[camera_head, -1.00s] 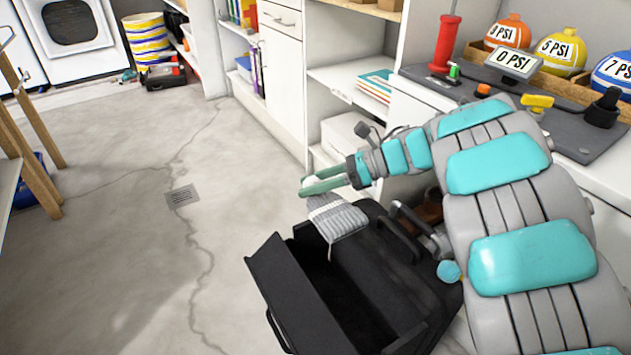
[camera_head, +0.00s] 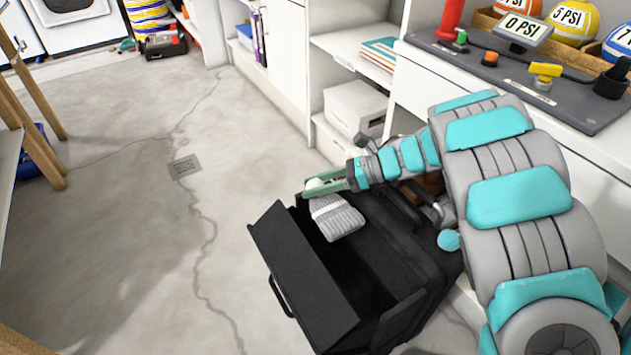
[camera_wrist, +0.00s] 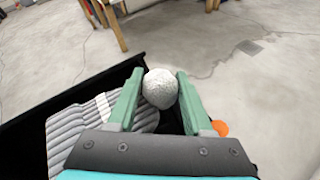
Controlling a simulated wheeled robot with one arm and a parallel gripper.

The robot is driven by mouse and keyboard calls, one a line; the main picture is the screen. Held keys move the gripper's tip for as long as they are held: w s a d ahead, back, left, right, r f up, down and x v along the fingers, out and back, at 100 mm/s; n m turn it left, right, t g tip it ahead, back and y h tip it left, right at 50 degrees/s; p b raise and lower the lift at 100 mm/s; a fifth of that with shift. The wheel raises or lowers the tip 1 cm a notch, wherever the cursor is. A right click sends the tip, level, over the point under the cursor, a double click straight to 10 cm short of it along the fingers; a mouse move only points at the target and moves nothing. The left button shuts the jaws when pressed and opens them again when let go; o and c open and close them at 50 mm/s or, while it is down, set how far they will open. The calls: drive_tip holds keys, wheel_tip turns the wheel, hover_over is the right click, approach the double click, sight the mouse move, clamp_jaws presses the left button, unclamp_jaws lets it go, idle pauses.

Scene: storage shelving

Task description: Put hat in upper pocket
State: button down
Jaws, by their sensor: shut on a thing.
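The grey knit hat (camera_head: 336,217) with a pale band and a white pompom hangs from my gripper (camera_head: 326,185). In the wrist view the green fingers are closed on the pompom (camera_wrist: 160,88), and the ribbed hat body (camera_wrist: 84,128) hangs to the left below them. A black bag or case (camera_head: 372,262) with an open flap (camera_head: 298,277) stands on the floor. The hat is over its open top near the far end. I cannot tell whether the hat touches the bag. The bag's interior is dark.
White shelving with a white box (camera_head: 354,108) stands behind the bag. The concrete floor (camera_head: 110,220) at the left is clear. Wooden legs (camera_head: 35,95) stand at the left edge.

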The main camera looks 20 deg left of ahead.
drive_tip(key=shift+f, duration=0.15)
drive_tip(key=shift+c, duration=1.1)
unclamp_jaws()
wheel_tip(320, 180, up, 14)
idle(0.5)
idle(0.3)
